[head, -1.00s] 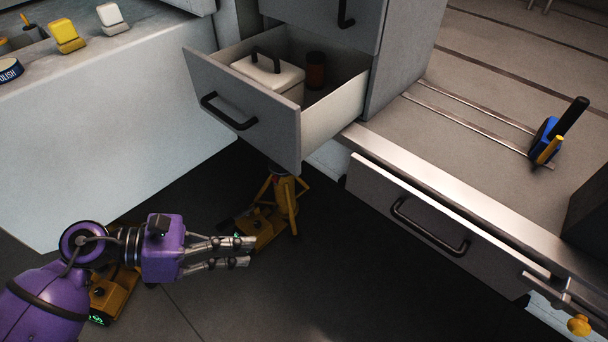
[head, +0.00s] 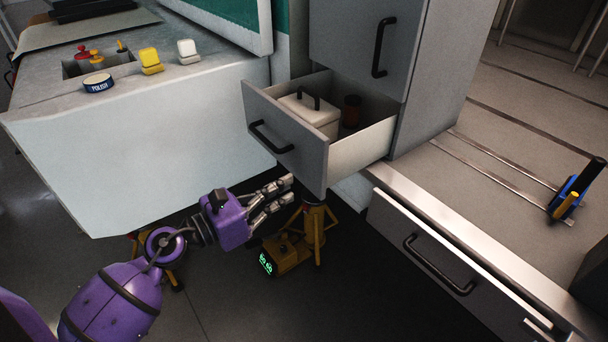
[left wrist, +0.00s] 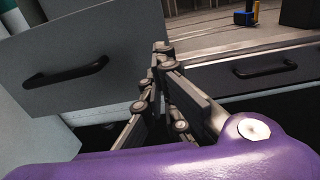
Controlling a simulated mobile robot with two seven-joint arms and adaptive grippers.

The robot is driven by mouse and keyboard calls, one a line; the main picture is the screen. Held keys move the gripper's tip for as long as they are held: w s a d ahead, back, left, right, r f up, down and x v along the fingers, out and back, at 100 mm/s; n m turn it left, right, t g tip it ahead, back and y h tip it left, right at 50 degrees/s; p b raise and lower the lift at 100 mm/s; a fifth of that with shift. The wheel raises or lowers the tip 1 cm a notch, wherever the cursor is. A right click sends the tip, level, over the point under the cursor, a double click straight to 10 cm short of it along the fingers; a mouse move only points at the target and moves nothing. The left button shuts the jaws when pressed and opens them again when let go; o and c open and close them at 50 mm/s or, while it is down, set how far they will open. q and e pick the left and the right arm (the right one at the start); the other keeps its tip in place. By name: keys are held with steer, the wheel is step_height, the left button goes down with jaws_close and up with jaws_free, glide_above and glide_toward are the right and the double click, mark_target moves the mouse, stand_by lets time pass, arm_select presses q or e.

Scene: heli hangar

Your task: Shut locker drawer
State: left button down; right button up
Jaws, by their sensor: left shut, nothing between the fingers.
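The grey locker drawer (head: 285,150) stands pulled out of the locker (head: 440,75), with a black bar handle (head: 268,138) on its front. Inside it are a white box with a black handle (head: 312,110) and a dark reddish-brown cylinder (head: 351,112). My left gripper (head: 291,190) shows just below the drawer's front, its fingers close together and empty. In the left wrist view the fingers (left wrist: 163,55) point ahead beside the right edge of the drawer front (left wrist: 95,50); I cannot tell whether they touch it. My right gripper is not in view.
A lower drawer with a black handle (head: 440,265) sits under the metal-edged platform at right. A white bench (head: 150,130) with a polish tin (head: 98,83) stands at left. Yellow jacks (head: 290,250) stand on the dark floor under the drawer.

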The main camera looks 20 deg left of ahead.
mark_target(316, 172)
arm_select(q)
steer(key=p+x, duration=0.1)
steer(key=x, duration=0.4)
steer(key=shift+w+d+r, duration=0.15)
steer(key=shift+w, duration=0.15)
steer(key=shift+w+d, duration=0.25)
steer(key=shift+f, duration=0.25)
steer(key=shift+w, duration=0.15)
